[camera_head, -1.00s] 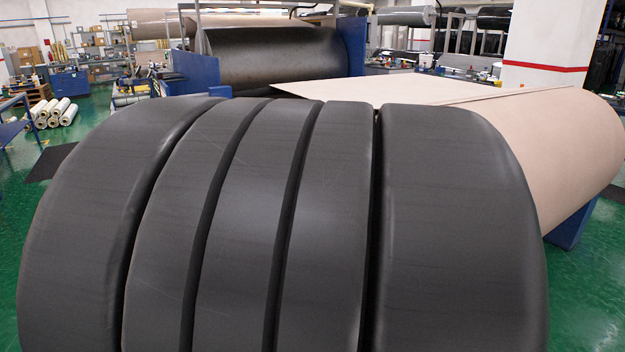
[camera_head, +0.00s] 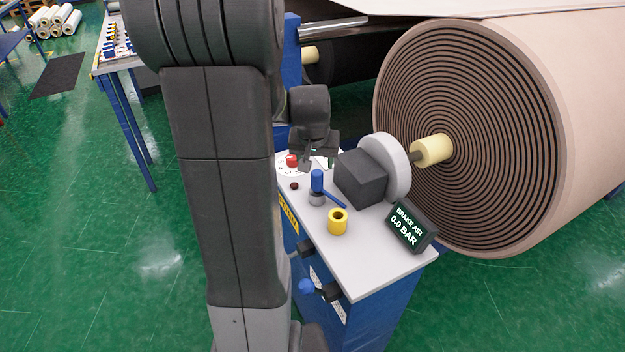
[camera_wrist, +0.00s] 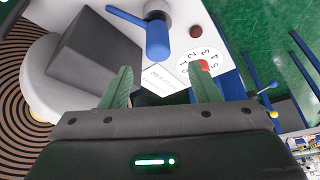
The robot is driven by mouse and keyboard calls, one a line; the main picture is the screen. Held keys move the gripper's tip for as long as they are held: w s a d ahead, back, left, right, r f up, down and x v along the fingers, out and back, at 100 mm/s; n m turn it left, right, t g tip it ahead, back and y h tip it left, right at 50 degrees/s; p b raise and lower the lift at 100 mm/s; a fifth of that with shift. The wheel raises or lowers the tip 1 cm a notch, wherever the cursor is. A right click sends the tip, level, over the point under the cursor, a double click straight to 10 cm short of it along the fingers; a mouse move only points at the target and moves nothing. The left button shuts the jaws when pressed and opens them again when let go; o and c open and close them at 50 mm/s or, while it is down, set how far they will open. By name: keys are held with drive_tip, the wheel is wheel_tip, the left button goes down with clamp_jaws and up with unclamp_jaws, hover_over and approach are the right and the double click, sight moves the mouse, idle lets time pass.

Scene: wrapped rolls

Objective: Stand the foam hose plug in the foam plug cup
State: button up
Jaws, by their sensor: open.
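A short yellow cup-like cylinder (camera_head: 338,222) with a dark round opening stands upright near the front middle of the cabinet top; I take it for the foam plug cup. I cannot pick out the foam hose plug for certain. A blue upright cylinder with a slanting blue lever (camera_head: 317,180) stands on a grey base behind the yellow cylinder; it also shows in the wrist view (camera_wrist: 158,38). My gripper (camera_head: 318,163) is open and empty above the back left of the cabinet top, pointing down. Its fingers (camera_wrist: 160,86) are apart in the wrist view, with the blue cylinder ahead of them.
A large wound roll (camera_head: 480,130) stands close on the right.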

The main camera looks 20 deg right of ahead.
sight(317, 173)
drive_tip(key=x, duration=0.4)
drive_tip(key=shift+f, duration=0.3)
drive_tip(key=x, duration=0.3)
drive_tip(key=shift+s+d+f+p, duration=0.1)
drive_tip(key=shift+s+f+p, duration=0.05)
drive_tip(key=shift+f+p, duration=0.2)
drive_tip(key=shift+x, duration=0.8)
drive_tip(key=c, duration=1.2)
drive_tip(key=shift+o, duration=0.2)
drive_tip(key=shift+r, duration=0.15)
